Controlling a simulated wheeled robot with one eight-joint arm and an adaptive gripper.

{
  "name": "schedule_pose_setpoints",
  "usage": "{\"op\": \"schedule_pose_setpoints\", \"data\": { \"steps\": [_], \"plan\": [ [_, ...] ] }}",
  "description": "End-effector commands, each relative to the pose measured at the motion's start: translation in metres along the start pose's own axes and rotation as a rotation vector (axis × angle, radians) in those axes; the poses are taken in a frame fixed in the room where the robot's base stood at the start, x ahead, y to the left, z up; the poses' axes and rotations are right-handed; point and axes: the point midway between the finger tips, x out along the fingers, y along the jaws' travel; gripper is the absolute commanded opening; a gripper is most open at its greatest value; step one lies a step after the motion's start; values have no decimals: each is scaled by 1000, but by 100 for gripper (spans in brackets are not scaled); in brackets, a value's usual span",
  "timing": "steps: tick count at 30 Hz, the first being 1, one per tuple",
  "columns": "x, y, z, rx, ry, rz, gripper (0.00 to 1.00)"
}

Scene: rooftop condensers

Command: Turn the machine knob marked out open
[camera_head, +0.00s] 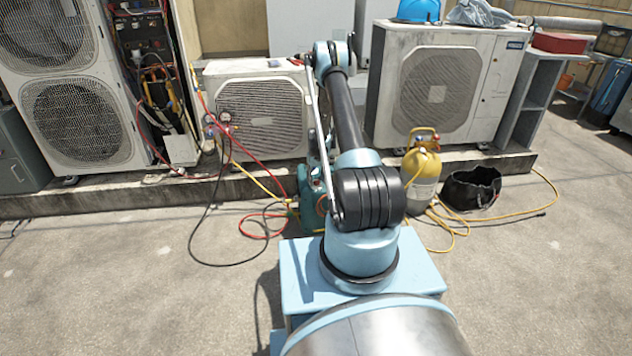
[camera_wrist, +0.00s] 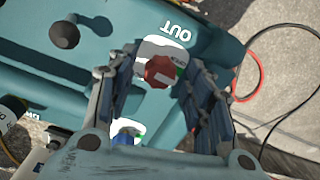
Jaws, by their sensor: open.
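The teal machine (camera_head: 312,205) stands on the ground, largely hidden behind my arm in the head view. In the wrist view its teal casing (camera_wrist: 105,30) fills much of the picture. The red knob (camera_wrist: 160,71) sits on a white plate beside the word OUT, which appears upside down, with a green mark at the plate's right. My gripper (camera_wrist: 172,80) is open, with one finger on each side of the red knob. I cannot tell whether the fingers touch it. A blue knob (camera_wrist: 124,139) on another white plate is partly hidden by my gripper's body.
A red hose (camera_wrist: 262,40) curves right of the machine. A manifold gauge set (camera_head: 220,122) hangs at the left condenser. A yellow cylinder (camera_head: 421,175) and a black bag (camera_head: 472,188) stand at the right, with yellow hose on the ground. The foreground ground is open.

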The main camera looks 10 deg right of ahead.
Motion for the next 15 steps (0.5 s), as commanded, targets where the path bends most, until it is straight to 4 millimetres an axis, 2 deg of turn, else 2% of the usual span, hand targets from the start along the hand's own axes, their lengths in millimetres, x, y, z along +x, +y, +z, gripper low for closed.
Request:
{"op": "schedule_pose_setpoints", "data": {
  "steps": [8, 15],
  "plan": [
    [-14, 0, 0, 0, -1, 0, 47],
    [-51, 0, 0, 0, -1, 0, 47]
  ]
}}
